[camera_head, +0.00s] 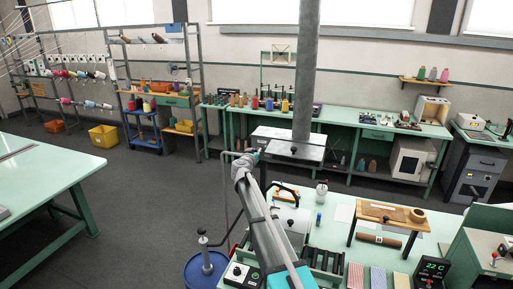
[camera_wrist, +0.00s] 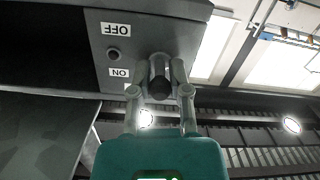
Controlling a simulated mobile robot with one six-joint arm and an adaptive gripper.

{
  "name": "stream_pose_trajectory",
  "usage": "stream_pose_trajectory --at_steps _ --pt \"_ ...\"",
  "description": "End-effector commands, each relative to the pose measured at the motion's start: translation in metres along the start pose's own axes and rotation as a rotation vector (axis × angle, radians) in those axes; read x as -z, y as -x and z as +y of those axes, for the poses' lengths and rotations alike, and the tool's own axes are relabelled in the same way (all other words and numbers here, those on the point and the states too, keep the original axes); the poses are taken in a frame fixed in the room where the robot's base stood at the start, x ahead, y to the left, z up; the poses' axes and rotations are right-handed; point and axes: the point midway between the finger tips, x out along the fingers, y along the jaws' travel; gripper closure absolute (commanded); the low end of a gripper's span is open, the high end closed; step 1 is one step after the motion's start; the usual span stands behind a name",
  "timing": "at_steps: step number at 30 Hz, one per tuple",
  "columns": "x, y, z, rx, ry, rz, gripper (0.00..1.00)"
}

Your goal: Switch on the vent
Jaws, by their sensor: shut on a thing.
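The vent is a grey metal hood (camera_head: 283,143) under a tall round duct (camera_head: 306,70) in the head view. In the wrist view its dark grey face (camera_wrist: 190,30) carries an upside-down OFF label (camera_wrist: 116,29) and an upside-down ON label (camera_wrist: 120,73). A small round dark part (camera_wrist: 113,55) sits between the labels. My gripper (camera_wrist: 160,88) is shut on a black knob (camera_wrist: 159,85), beside the ON label. In the head view my gripper (camera_head: 252,154) is at the hood's left end. How the knob joins the hood is hidden.
A green workbench (camera_head: 335,197) below the arm holds a wooden stand (camera_head: 391,214), a digital display (camera_head: 433,268) and several small items. A blue drum (camera_head: 205,270) stands left of it. Another green table (camera_head: 45,170) is at the left; dark floor between is clear.

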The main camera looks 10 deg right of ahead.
Motion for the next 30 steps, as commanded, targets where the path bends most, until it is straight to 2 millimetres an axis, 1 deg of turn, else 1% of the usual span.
stream_pose_trajectory --at_steps 1,10,24,25,27,30 --pt "0.0053 -0.0005 0.0009 0.003 0.001 -0.017 1.00" --pt "0.0040 -0.0010 0.0005 0.017 0.001 -0.084 1.00" --pt "0.0027 -0.0011 0.0000 0.020 0.001 -0.094 1.00" --pt "0.0027 -0.0011 0.0000 0.020 0.001 -0.094 0.73" --pt "0.0027 -0.0011 0.0000 0.019 0.001 -0.094 0.60" --pt "0.0026 -0.0009 0.0001 0.019 0.000 -0.094 0.45"
